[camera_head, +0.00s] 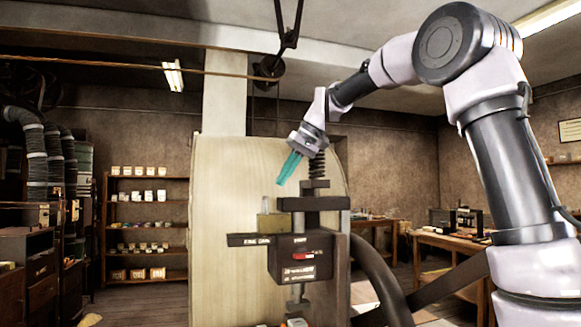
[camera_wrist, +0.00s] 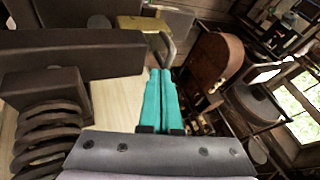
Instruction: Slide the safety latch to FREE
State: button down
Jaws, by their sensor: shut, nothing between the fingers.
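The press (camera_head: 303,245) stands in the middle of the head view, a dark block with small labels. A brass block (camera_head: 271,223), which looks like the safety latch, sits on the dark labelled bar (camera_head: 246,240) at the press's left side. A thin grey upright piece stands at it. The brass block also shows at the top of the wrist view (camera_wrist: 143,24), with a bent grey rod (camera_wrist: 167,46) beside it. My gripper (camera_head: 280,182) has teal fingers, shut and empty, above the brass block. In the wrist view its fingertips (camera_wrist: 160,72) lie just short of the rod; contact cannot be told.
A dark crossbeam (camera_head: 313,203) and a coiled screw or spring (camera_head: 318,165) rise close to my gripper's right. A pale panel (camera_head: 220,190) stands behind the press. Shelves (camera_head: 147,222) and a workbench (camera_head: 455,245) are farther back. Open air lies left of the bar.

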aim_at(262, 214)
jog(key=shift+x, duration=1.9)
jog(key=shift+s+a, duration=0.2)
jog(key=shift+a, duration=0.5)
jog(key=shift+s+a, duration=0.25)
jog(key=shift+a, duration=0.4)
jog(key=shift+s+a, duration=0.2)
jog(key=shift+a, duration=0.5)
jog(key=shift+r, duration=0.1)
jog(key=v, duration=1)
jog(key=shift+d+r, duration=0.2)
jog(key=shift+d, duration=0.05)
jog(key=shift+s, duration=0.1)
